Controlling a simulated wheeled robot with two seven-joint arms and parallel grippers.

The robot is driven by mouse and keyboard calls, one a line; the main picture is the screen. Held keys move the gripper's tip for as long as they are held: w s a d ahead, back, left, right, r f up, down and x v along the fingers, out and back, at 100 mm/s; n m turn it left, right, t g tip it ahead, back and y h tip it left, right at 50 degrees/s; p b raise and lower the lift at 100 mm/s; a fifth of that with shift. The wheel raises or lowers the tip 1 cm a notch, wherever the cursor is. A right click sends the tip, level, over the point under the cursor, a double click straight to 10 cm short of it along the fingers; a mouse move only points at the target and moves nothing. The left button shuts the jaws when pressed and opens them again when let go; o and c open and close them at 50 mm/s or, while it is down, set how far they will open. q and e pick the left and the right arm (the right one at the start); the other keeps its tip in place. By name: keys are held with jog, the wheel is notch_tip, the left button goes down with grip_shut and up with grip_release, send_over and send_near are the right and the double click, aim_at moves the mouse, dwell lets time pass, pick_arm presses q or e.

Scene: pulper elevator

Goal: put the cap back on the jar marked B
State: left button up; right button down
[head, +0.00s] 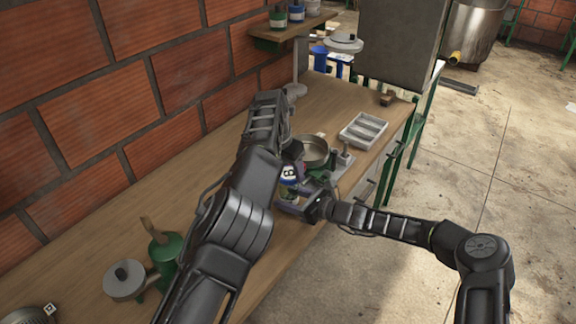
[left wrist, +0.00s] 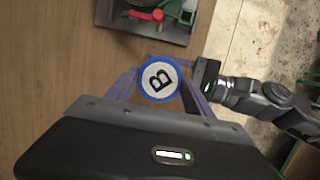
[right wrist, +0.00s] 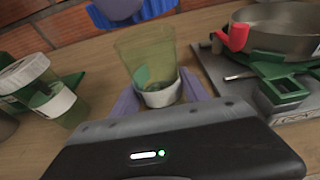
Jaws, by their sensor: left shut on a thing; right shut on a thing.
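The cap (left wrist: 159,80) has a blue rim and a white top with a black B. My left gripper (left wrist: 157,86) is shut on it. In the head view the cap (head: 289,173) shows just above the jar (head: 288,189). In the right wrist view the jar (right wrist: 146,62) is clear and greenish, upright and open at the top, with a white band low down. My right gripper (right wrist: 160,92) is shut around its lower part. The cap's blue side (right wrist: 116,8) shows above the jar's rim, apart from it and a little left. In the left wrist view the cap hides the jar.
A metal pan (right wrist: 280,28) on a grey base with green and red parts stands close beside the jar. Other jars (right wrist: 55,103) stand left in the right wrist view. A compartment tray (head: 362,130) lies farther along the bench. The brick wall (head: 90,80) borders the bench.

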aim_at(286, 174)
pick_arm(q)
jog(key=shift+f, duration=0.1)
dwell(0.7)
jog(key=shift+f, duration=0.8)
jog(key=shift+f, duration=0.6)
dwell(0.4)
jog(key=m+g+h, duration=0.1)
jog(key=m, duration=0.4)
jog(key=shift+w+f, duration=0.1)
jog(key=shift+m, duration=0.8)
